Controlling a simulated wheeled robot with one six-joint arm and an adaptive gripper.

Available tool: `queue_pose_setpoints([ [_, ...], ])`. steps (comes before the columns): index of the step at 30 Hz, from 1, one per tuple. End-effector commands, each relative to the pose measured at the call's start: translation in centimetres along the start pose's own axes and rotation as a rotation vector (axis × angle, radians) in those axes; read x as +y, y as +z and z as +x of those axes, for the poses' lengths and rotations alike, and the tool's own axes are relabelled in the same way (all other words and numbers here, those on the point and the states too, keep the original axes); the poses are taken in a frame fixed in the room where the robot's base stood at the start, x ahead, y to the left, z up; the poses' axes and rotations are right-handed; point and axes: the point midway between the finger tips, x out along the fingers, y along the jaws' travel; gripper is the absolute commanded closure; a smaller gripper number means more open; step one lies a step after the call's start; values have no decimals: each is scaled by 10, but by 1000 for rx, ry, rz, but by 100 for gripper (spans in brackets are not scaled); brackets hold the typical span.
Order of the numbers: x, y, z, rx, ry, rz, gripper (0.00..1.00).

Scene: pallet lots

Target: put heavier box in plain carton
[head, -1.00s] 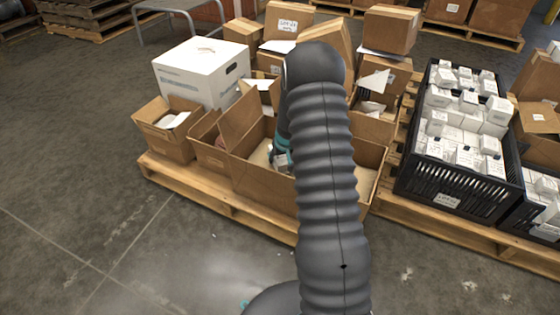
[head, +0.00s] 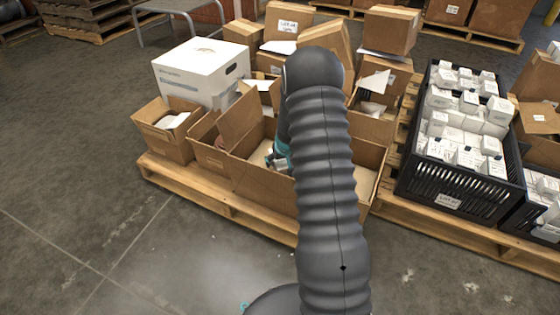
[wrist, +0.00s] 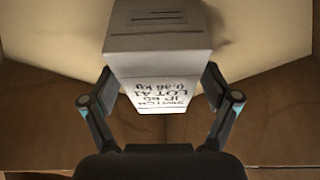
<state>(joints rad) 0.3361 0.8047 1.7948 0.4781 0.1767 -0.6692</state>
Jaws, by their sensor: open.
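In the wrist view, a white box (wrist: 160,65) stands between the open fingers of my gripper (wrist: 158,98). Its label is upside down and reads roughly "SWITCH", "LOT A1" and a weight in kg that looks like 0.86. I cannot tell whether the fingers touch it. In the head view, my gripper (head: 280,158) is down inside a large open brown carton (head: 262,187) at the front of the pallet, mostly hidden by my arm. No second box for comparing weight shows clearly in this carton. I cannot tell which container is the plain carton.
Smaller open cartons (head: 165,138) and a white lidded box (head: 203,72) stand left of the large carton. Stacked brown boxes (head: 392,28) are behind. Black crates (head: 455,185) full of white boxes are at the right. The floor at front left is clear.

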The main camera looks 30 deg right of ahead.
Motion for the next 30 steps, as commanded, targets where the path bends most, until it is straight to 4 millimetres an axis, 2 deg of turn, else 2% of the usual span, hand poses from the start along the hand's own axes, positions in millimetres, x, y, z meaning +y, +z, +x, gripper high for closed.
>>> queue_pose_setpoints([
  [5,0,-2,-14,2,0,0,13],
  [18,0,-2,-98,2,1,-1,13],
  [26,-1,-1,-122,0,-1,-1,13],
  [30,-9,-4,-140,8,-6,-6,13],
])
